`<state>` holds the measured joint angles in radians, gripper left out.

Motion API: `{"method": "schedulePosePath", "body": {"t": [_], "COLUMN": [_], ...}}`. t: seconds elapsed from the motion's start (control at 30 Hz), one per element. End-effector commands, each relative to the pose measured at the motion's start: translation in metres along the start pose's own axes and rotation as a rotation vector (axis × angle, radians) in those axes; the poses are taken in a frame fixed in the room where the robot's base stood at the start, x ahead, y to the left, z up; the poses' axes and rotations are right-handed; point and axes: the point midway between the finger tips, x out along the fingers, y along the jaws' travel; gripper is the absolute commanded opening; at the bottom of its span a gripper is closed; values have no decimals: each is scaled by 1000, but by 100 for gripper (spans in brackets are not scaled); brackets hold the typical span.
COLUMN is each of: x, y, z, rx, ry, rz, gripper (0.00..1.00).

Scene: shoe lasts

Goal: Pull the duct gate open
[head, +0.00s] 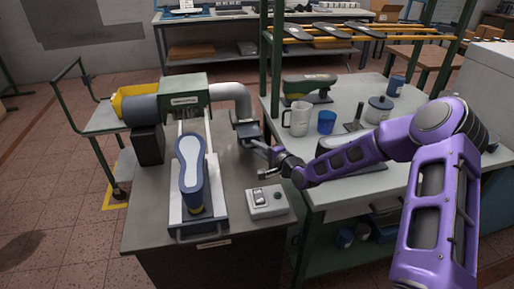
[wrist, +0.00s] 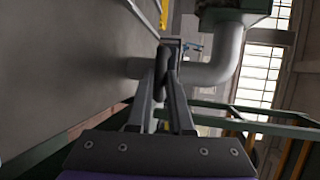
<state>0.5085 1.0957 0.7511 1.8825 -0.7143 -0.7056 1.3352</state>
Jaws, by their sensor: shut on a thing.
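The grey duct (head: 238,97) bends down from the machine to the bench. The duct gate (head: 248,131) is a dark grey fitting at its lower end; how far its plate is out I cannot tell. My gripper (head: 264,155) is at the gate's near right side. In the wrist view, the fingers of my gripper (wrist: 169,55) close on a dark, loop-like handle (wrist: 161,72). The duct (wrist: 222,58) shows behind the fingertips. The contact itself is partly hidden by the fingers.
A grey switch box (head: 267,202) sits on the bench below my gripper. The sanding machine (head: 187,90) with a blue shoe last (head: 191,170) stands left. A mug (head: 298,118) and blue cup (head: 326,122) stand on the right table.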

Motion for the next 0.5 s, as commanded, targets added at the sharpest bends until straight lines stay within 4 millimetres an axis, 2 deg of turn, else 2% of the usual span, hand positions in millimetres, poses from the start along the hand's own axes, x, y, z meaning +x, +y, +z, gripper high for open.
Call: {"method": "schedulePosePath", "body": {"t": [0.17, 0.2, 0.33, 0.5], "x": [-2, -2, -2, -1], "y": [4, 4, 3, 3], "z": [2, 2, 1, 1], "rx": [1, 1, 1, 1], "ry": [-4, -4, -3, -3], "rz": [8, 9, 7, 6], "gripper": [0, 24, 47, 48]}}
